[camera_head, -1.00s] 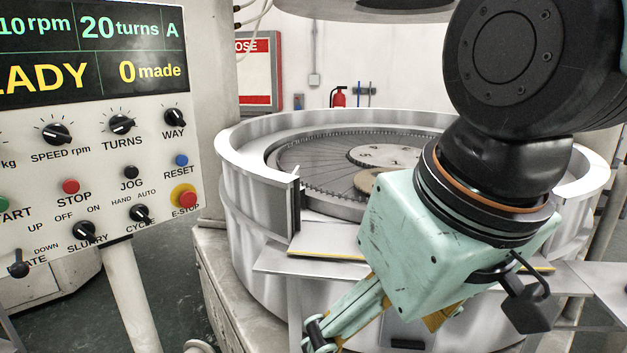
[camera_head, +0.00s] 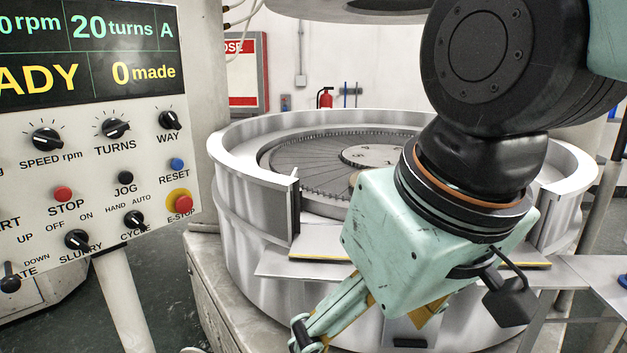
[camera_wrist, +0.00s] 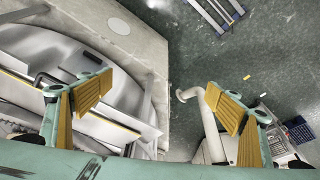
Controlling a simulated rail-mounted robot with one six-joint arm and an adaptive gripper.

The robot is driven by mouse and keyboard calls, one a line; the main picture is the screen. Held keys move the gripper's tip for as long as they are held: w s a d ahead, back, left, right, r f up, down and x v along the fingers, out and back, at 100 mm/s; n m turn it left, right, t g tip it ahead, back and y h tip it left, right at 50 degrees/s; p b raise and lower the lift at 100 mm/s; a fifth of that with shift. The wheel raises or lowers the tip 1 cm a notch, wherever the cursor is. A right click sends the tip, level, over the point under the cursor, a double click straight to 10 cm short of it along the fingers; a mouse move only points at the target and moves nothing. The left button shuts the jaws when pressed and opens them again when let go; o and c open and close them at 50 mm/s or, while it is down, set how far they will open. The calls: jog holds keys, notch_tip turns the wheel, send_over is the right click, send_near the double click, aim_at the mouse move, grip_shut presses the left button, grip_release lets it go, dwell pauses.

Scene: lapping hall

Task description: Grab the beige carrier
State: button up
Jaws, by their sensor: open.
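A thin tan edge, likely the beige carrier (camera_head: 354,178), shows on the dark round plate (camera_head: 310,180) inside the lapping machine in the head view. My gripper's body hides most of it. I cannot make out the carrier in the wrist view. My gripper (camera_head: 302,335) hangs in front of the machine, low and to the left of the carrier, apart from it. In the wrist view my gripper (camera_wrist: 157,100) has its two yellow-padded fingers wide apart with nothing between them.
The machine's silvery rim (camera_head: 235,140) stands around the plate, with a gap at the front. A flat shelf (camera_head: 290,264) juts out below the gap. The control panel (camera_head: 90,170) stands at left on a post. Green floor (camera_wrist: 240,50) lies right in the wrist view.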

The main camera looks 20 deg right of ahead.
jog(key=w+d+r+m+g+p, duration=0.1)
jog(key=w+d+r+m+p, duration=0.2)
jog(key=w+r, duration=0.4)
jog(key=w+d+r+m+p, duration=0.3)
jog(key=w+r+p, duration=0.15)
jog(key=w, duration=0.45)
jog(key=w+d+r+m+g+p, duration=0.1)
jog(key=w+d+r+m+p, duration=0.3)
jog(key=w, duration=0.5)
jog(key=w+d+r+m+p, duration=0.2)
jog(key=w+d, duration=0.5)
jog(key=w, duration=0.1)
jog(key=w+d+f+m+g+p, duration=0.1)
jog(key=w+d+m+p, duration=0.5)
jog(key=w+d, duration=0.8)
jog(key=w+d+f+m+p, duration=0.2)
jog(key=d+f+m+p, duration=0.1)
jog(key=d, duration=0.6)
jog(key=w+d+f+m+g+p, duration=0.1)
jog(key=w+d+f+m+p, duration=0.2)
jog(key=d, duration=0.5)
jog(key=shift+w+d+f, duration=0.25)
jog(key=shift+d+f, duration=0.1)
jog(key=shift+f, duration=0.5)
jog(key=shift+f, duration=0.1)
jog(key=shift+f+p, duration=0.3)
jog(key=shift+f, duration=3.9)
jog(key=shift+f, duration=0.1)
